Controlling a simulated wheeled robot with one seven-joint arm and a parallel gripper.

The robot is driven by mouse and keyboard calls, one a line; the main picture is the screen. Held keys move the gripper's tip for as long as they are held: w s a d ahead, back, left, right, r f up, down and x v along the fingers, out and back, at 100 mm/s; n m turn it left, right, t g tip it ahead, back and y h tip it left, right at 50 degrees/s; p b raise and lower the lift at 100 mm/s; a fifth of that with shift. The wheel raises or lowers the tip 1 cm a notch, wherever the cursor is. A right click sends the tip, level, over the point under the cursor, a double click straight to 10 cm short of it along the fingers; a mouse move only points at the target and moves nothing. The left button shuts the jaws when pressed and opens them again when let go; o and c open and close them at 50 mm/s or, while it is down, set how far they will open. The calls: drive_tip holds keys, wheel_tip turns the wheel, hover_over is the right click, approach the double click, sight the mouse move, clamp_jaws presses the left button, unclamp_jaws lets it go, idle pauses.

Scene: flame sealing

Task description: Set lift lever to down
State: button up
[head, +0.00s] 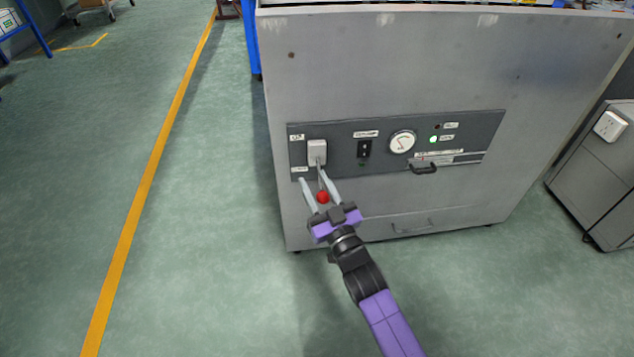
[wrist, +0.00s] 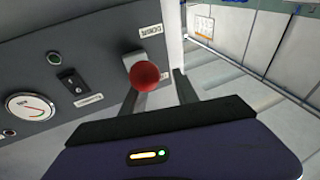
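The lift lever is a metal rod with a red ball knob (head: 322,197), sticking out from a light grey housing (head: 317,152) at the left end of the control panel. In the head view the rod appears to slant slightly downward, but its exact setting is hard to tell. My gripper (head: 312,178) is in front of the lever with its two fingers apart, the knob appearing between them. In the wrist view the red knob (wrist: 144,75) overlaps the left finger of my open gripper (wrist: 160,95). I cannot tell whether a finger touches the lever.
The dark control panel (head: 470,128) also carries a black switch (head: 364,149), a round white gauge (head: 402,142), a lit green lamp (head: 433,139) and a black handle (head: 424,169). A grey cabinet (head: 600,165) stands at the right.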

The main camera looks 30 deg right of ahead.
drive_tip(key=shift+d+f, duration=0.2)
drive_tip(key=shift+d, duration=0.35)
drive_tip(key=shift+s+r, duration=0.1)
drive_tip(key=shift+r, duration=0.05)
drive_tip(key=p+v, duration=0.2)
drive_tip(key=v, duration=0.5)
drive_tip(key=shift+s, duration=0.3)
drive_tip(key=shift+a, duration=0.1)
drive_tip(key=s+a+r+g, duration=0.1)
drive_tip(key=s+r+g, duration=0.1)
drive_tip(key=s, duration=1)
drive_tip(key=s+a+r+g, duration=0.2)
drive_tip(key=s+r, duration=0.1)
drive_tip(key=s, duration=1)
drive_tip(key=s+a+r+g, duration=0.1)
drive_tip(key=s+r+g, duration=0.1)
drive_tip(key=s, duration=1)
wheel_tip(320, 180, up, 32)
drive_tip(key=p, duration=3.3)
drive_tip(key=shift+r, duration=0.25)
